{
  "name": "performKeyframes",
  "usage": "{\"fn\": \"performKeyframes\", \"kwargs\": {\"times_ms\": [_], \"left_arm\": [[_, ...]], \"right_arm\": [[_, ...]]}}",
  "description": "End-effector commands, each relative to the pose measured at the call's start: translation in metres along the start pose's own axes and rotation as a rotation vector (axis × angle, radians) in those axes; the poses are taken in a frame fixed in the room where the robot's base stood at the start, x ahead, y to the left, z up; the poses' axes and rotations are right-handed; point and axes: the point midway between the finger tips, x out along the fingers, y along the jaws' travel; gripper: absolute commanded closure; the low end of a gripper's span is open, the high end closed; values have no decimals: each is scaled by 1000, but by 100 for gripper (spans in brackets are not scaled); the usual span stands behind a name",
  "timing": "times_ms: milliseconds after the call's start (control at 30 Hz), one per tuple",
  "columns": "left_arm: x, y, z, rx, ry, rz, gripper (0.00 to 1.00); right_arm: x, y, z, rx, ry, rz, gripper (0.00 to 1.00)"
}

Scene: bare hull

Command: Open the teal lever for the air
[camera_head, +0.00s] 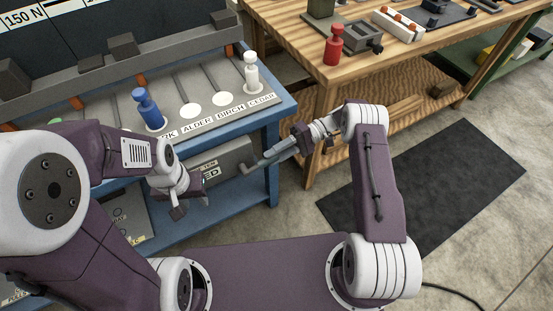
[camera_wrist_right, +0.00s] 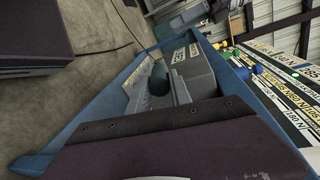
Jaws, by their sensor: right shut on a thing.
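The lever (camera_head: 281,149) has a muted teal-grey handle on a grey arm that comes out of a grey box (camera_head: 225,160) under the blue bench top. The handle points to the right and slightly up in the head view. My right gripper (camera_head: 312,139) is shut on the handle's outer end. In the right wrist view the dark teal end of the handle (camera_wrist_right: 158,80) shows between the grey fingers. The box has labels, partly hidden, with "EN" and "ED" readable. My left gripper (camera_head: 190,205) looks open and empty, left of the box and apart from it.
A wooden bench (camera_head: 300,90) with a red bottle (camera_head: 333,45) is at the back right. A dark mat (camera_head: 440,190) lies on the floor.

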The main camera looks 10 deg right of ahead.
Motion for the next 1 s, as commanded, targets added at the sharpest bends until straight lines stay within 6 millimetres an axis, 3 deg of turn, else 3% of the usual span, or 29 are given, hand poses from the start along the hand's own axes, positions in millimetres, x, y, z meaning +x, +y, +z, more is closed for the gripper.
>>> {"fn": "performKeyframes", "kwargs": {"times_ms": [133, 600, 633, 700, 1000], "left_arm": [[9, 0, 1, 0, 0, 0, 64], [10, 0, 1, 0, 0, 0, 64], [10, 0, 1, 0, 0, 0, 64], [10, 0, 1, 0, 0, 0, 64], [9, 0, 1, 0, 0, 0, 64]], "right_arm": [[1, 5, 0, 4, -6, -23, 100], [2, 5, 0, 5, -10, -33, 100], [2, 5, 0, 5, -10, -33, 67], [2, 5, 0, 4, -10, -33, 53], [1, 4, 0, 2, -8, -33, 53]]}}
